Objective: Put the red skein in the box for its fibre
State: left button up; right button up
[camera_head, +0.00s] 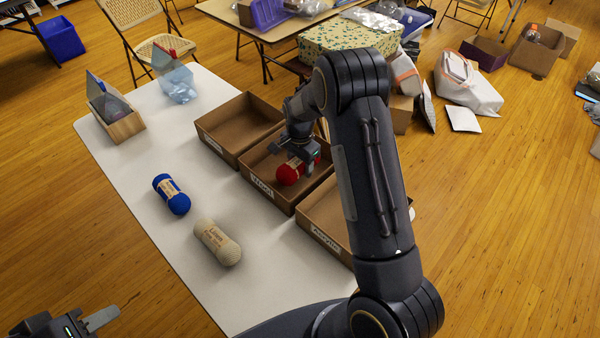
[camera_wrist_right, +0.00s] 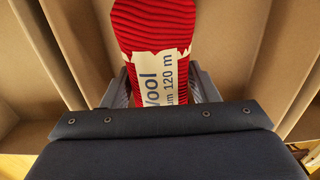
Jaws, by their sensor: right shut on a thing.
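The red skein (camera_head: 289,173) is in my right gripper (camera_head: 303,163), which is shut on it inside the middle box (camera_head: 286,206) of three open cardboard boxes. In the right wrist view the skein (camera_wrist_right: 155,25) has a pale band reading "Wool" and "120 m". The fingers are on either side of it, with box walls around. Whether the skein touches the box floor is hard to tell. The far box (camera_head: 219,151) and the near box (camera_head: 324,242) look empty where visible; my arm hides part of the near one. Box labels are too small to read surely. My left gripper (camera_head: 85,323) is partly cut off at the lower left.
A blue skein (camera_head: 171,194) and a beige skein (camera_head: 217,242) lie on the white table (camera_head: 150,228) left of the boxes. The near left tabletop is free.

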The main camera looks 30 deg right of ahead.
aim_at(300, 170)
jog(key=shift+w+d+f+b, duration=0.1)
jog(key=shift+w+f+b, duration=0.1)
jog(key=shift+f+b, duration=1.2)
jog(key=shift+f+p, duration=0.4)
jog(key=shift+f, duration=0.2)
jog(key=o, duration=1)
jog(key=shift+r, duration=0.1)
